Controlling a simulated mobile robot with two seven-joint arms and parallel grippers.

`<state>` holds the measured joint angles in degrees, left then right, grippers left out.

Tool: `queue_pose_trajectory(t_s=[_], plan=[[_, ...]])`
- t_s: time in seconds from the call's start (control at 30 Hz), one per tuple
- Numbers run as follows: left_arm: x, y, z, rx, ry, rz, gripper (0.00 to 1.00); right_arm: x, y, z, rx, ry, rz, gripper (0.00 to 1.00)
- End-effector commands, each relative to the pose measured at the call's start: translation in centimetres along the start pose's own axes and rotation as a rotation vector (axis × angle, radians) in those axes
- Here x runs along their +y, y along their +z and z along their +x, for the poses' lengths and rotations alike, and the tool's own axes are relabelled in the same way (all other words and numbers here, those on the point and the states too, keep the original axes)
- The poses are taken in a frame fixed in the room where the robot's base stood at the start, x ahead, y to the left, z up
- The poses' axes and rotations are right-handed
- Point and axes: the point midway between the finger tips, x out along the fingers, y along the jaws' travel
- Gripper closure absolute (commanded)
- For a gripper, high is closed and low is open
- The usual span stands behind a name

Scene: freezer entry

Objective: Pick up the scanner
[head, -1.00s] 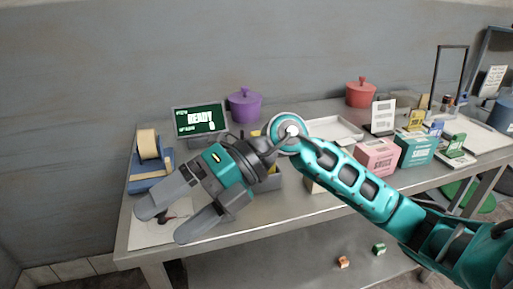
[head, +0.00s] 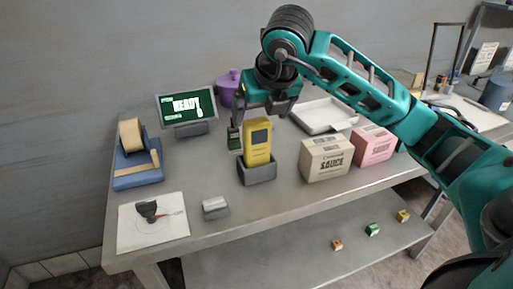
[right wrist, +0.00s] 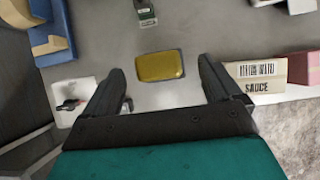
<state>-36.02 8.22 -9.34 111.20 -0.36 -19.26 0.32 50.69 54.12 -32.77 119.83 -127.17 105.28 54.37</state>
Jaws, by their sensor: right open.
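The scanner (head: 258,138) is a yellow handheld device with a dark screen, standing upright in a grey holder (head: 257,173) near the middle of the table. My right gripper (head: 262,112) is just above and behind it in the head view, pointing down, partly hidden by its own wrist. In the right wrist view the scanner's yellow top (right wrist: 161,66) lies between the two open fingers (right wrist: 162,72), with a gap on each side. The right gripper is empty. My left gripper is not in view.
Sauce boxes, cream (head: 326,158) and pink (head: 372,145), stand right of the holder. A white tray (head: 325,115), purple pot (head: 228,92) and READY screen (head: 187,106) are behind. A tape dispenser (head: 135,165), white sheet (head: 140,236) and small grey block (head: 215,208) are left.

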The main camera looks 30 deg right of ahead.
Motion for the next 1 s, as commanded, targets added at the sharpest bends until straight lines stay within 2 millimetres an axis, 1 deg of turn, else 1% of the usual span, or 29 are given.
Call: queue_pose_trajectory(t_s=[0.17,0.3,0.43,0.57,0.73,0.77,1.0], plan=[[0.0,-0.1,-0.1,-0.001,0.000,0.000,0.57,0.1,-0.1,1.4,0.004,0.000,-0.002,0.08],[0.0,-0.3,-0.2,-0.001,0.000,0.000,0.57,0.3,-0.3,3.5,0.005,0.001,-0.001,0.08],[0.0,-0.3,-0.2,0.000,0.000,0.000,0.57,0.3,-0.3,5.2,0.003,0.001,-0.001,0.08],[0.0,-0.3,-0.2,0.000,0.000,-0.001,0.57,0.3,-0.4,5.8,0.002,0.002,-0.003,0.08],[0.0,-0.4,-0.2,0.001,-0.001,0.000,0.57,0.3,-0.3,5.8,0.001,0.002,-0.003,0.08],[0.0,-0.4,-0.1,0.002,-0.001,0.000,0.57,0.3,-0.3,5.8,0.001,0.002,-0.003,0.10],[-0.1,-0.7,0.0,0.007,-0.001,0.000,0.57,0.3,-0.3,5.7,0.001,0.002,-0.002,0.33]])
